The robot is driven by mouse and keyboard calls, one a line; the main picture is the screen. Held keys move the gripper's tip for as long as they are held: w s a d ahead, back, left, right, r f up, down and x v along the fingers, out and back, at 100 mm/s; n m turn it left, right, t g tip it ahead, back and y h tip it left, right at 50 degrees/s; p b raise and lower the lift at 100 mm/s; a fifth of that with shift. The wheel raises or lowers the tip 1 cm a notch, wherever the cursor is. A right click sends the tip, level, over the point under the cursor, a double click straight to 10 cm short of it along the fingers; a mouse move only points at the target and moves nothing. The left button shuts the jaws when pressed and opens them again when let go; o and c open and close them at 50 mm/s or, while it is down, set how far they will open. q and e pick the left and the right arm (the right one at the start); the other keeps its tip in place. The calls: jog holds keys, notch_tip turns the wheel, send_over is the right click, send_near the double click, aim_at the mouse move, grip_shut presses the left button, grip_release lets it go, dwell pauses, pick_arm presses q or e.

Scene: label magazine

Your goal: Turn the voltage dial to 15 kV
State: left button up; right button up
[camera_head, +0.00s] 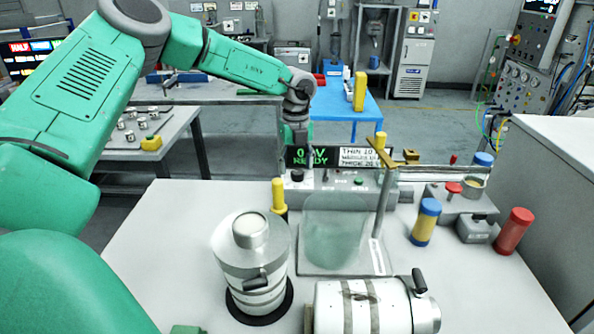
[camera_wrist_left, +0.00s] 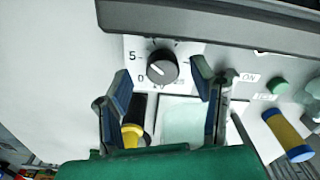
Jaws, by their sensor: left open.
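The voltage dial (camera_wrist_left: 162,67) is a round black knob with a white pointer mark on a white scale plate; 5 and 0 are legible at its left. The exact pointer angle is too small to read. The display (camera_head: 312,156) on the control box shows 0 kV and READY in green. My left gripper (camera_wrist_left: 161,73) is open, with one finger on each side of the dial in the left wrist view. Contact cannot be told. In the head view my left gripper (camera_head: 297,150) hangs at the control box, and the dial there is not clearly visible.
A green button (camera_wrist_left: 278,88) sits right of the dial. In front of the box stand a glass vessel (camera_head: 335,232), a metal post (camera_head: 383,205) and a yellow-topped part (camera_head: 278,195). Two white metal cylinders (camera_head: 250,262) (camera_head: 365,308) occupy the front. The table's front left is clear.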

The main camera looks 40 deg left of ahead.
pick_arm(q)
jog(key=shift+f, duration=0.9)
jog(key=shift+d+f, duration=0.1)
jog(key=shift+f, duration=0.05)
jog(key=shift+d, duration=0.3)
jog(key=c, duration=1.1)
jog(key=shift+a, duration=0.2)
pick_arm(e)
jog(key=shift+d, duration=0.2)
pick_arm(q)
jog(key=shift+m, duration=0.3)
pick_arm(e)
jog(key=shift+r, duration=0.2)
